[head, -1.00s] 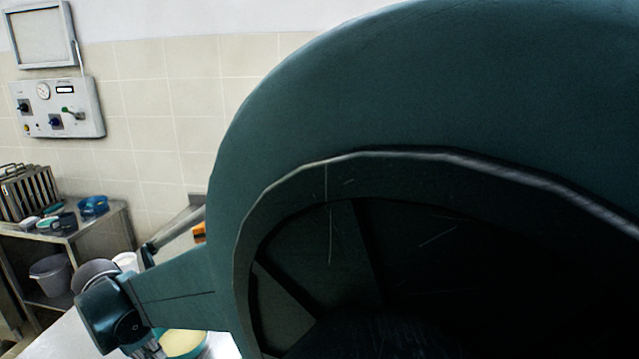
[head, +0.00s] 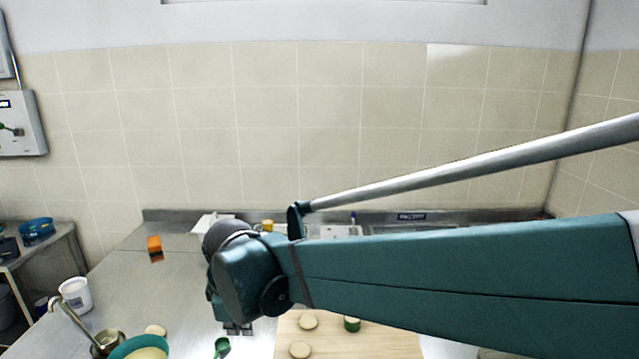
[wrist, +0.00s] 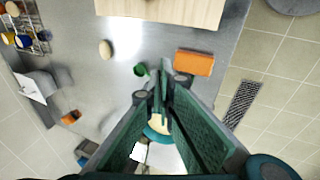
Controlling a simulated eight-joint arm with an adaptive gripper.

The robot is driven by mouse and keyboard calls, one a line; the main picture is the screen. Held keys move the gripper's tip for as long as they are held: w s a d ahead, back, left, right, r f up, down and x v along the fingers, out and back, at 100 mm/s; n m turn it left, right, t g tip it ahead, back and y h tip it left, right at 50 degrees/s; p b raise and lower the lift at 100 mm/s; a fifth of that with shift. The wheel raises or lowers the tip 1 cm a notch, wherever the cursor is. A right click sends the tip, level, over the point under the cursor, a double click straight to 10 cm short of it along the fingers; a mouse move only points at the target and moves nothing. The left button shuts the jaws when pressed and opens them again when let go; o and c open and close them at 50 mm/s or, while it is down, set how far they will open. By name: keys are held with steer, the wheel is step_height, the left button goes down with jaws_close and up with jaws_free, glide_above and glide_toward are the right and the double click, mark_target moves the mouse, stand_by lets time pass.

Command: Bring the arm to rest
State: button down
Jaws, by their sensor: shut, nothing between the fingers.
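My gripper (head: 238,328) hangs at the end of my arm over the steel counter, left of the wooden board, in the head view. In the wrist view my gripper (wrist: 163,85) has its fingers together with nothing between them. It points down over the counter and appears clear of the things below. A small green item (wrist: 140,70) shows just beside the fingertips in the wrist view. My arm crosses the right half of the head view and hides part of the counter behind it.
A wooden board (head: 375,345) carries pale discs (head: 308,320) and a green-sided piece (head: 352,324). A teal bowl (head: 120,350), a white tub (head: 76,294) and an orange item (head: 154,248) stand to the left. An orange block (wrist: 194,63) lies near the counter's edge.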

steer(key=s+d+r+m+t, duration=0.15)
steer(key=d+m, duration=0.35)
steer(key=d, duration=0.7)
steer(key=s+d+r+m, duration=0.15)
steer(key=d+m, duration=0.25)
steer(key=d, duration=0.7)
steer(key=s+d+f+m+t, duration=0.1)
steer(key=s+d+f+m, duration=0.1)
steer(key=s+d+m, duration=0.3)
steer(key=s+d+f+m+t+h, duration=0.1)
steer(key=s+d+m, duration=0.3)
steer(key=d, duration=0.8)
steer(key=shift+s+f+m, duration=0.35)
steer(key=shift+s+m, duration=0.05)
steer(key=shift+s, duration=0.4)
